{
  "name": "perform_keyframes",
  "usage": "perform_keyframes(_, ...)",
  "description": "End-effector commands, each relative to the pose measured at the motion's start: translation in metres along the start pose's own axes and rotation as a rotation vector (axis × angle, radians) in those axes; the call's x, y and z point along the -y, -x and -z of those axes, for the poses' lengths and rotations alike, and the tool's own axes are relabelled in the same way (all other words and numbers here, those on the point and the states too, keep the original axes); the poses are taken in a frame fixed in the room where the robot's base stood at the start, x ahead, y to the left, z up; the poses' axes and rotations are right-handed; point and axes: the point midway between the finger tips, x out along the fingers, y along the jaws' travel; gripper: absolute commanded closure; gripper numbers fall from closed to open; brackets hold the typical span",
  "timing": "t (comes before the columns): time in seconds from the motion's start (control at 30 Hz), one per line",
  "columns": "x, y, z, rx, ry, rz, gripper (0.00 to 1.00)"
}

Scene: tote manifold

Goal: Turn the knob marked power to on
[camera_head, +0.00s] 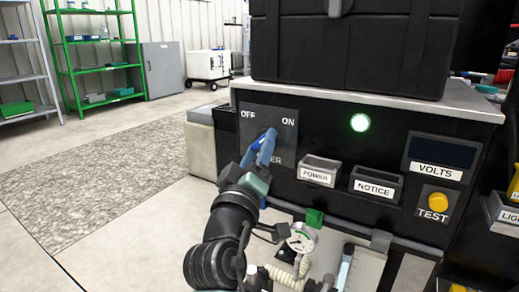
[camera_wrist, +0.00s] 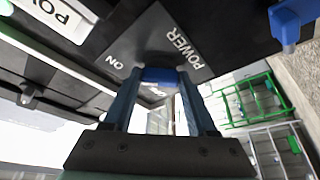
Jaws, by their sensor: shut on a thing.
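The power panel (camera_head: 287,130) is a dark grey plate on the black cabinet's left part, with OFF at upper left, ON at upper right and a partly covered POWER label below. My gripper (camera_head: 264,146) reaches up to it from below and covers the plate's middle. In the wrist view, the blue knob (camera_wrist: 160,76) sits between the tips of my two blue fingers (camera_wrist: 159,80), which are closed on its sides. The POWER plate (camera_wrist: 158,42) shows behind it. Which mark the knob points at cannot be told, as the fingers hide most of it.
The cabinet also bears a lit green lamp (camera_head: 360,123), a POWER bin (camera_head: 319,171), a NOTICE bin (camera_head: 376,185), a VOLTS display (camera_head: 441,153) and a yellow TEST button (camera_head: 438,202). A rail with a gauge (camera_head: 302,238) runs below. Open floor lies left.

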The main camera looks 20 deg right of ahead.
Motion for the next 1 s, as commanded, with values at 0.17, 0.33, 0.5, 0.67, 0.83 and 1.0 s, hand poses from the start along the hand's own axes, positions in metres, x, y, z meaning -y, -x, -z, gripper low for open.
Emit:
perform_keyframes(0.17,0.000,0.000,0.000,0.000,-0.005,0.001,0.19)
perform_keyframes(0.33,0.000,0.000,0.000,-0.001,-0.003,0.000,0.12)
perform_keyframes(0.5,0.000,0.001,0.000,-0.001,-0.002,0.001,0.12)
perform_keyframes(0.67,0.000,0.011,0.001,0.000,-0.001,0.002,0.12)
perform_keyframes(0.83,0.000,0.037,0.002,-0.001,0.001,0.005,0.12)
perform_keyframes(1.0,0.000,0.071,0.002,-0.002,0.000,0.005,0.12)
